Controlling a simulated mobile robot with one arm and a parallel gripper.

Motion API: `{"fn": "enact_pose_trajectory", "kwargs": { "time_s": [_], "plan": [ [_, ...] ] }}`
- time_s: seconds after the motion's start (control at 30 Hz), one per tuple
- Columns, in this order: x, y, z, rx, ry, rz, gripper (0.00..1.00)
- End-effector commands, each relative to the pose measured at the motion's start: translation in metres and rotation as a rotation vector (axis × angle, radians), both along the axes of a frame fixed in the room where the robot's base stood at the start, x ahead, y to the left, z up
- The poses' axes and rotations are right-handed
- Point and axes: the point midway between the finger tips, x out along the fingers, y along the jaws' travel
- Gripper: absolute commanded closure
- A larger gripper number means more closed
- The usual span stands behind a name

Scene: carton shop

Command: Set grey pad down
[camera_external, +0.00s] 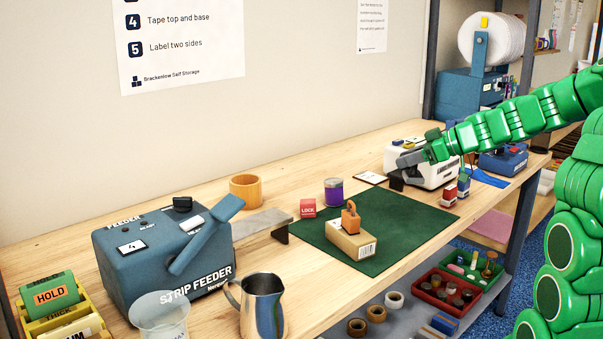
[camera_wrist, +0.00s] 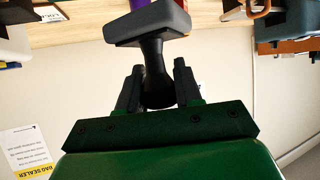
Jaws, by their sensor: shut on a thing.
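My gripper (camera_external: 434,150) is at the right of the external view, raised in front of the white machine (camera_external: 438,174). It holds the grey pad (camera_external: 411,158), a small block that sticks out to the left of the fingers. In the wrist view the grey pad (camera_wrist: 148,24) is at the top centre, on a black stem. My gripper (camera_wrist: 157,78) has its two dark fingers on either side of that stem. The pad appears clear of the bench top; its height is hard to tell.
A green mat (camera_external: 390,242) bears a carton (camera_external: 350,243) with an orange-handled tool (camera_external: 350,215) on it. A purple tin (camera_external: 333,192) and a red LOCK block (camera_external: 308,208) stand near its back edge. A blue strip feeder (camera_external: 150,262) is at left. The mat's right part is bare.

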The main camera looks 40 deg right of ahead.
Motion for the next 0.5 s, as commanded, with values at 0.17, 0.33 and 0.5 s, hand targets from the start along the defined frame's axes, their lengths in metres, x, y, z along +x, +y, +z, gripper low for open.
{"fn": "enact_pose_trajectory", "kwargs": {
  "time_s": [0.17, 0.33, 0.5],
  "plan": [
    [0.023, -0.008, -0.013, 0.004, 0.005, 0.003, 0.97],
    [0.046, -0.02, -0.023, 0.0, 0.002, 0.0, 0.97],
    [0.068, -0.03, -0.035, 0.001, 0.003, -0.001, 0.97]
  ]
}}
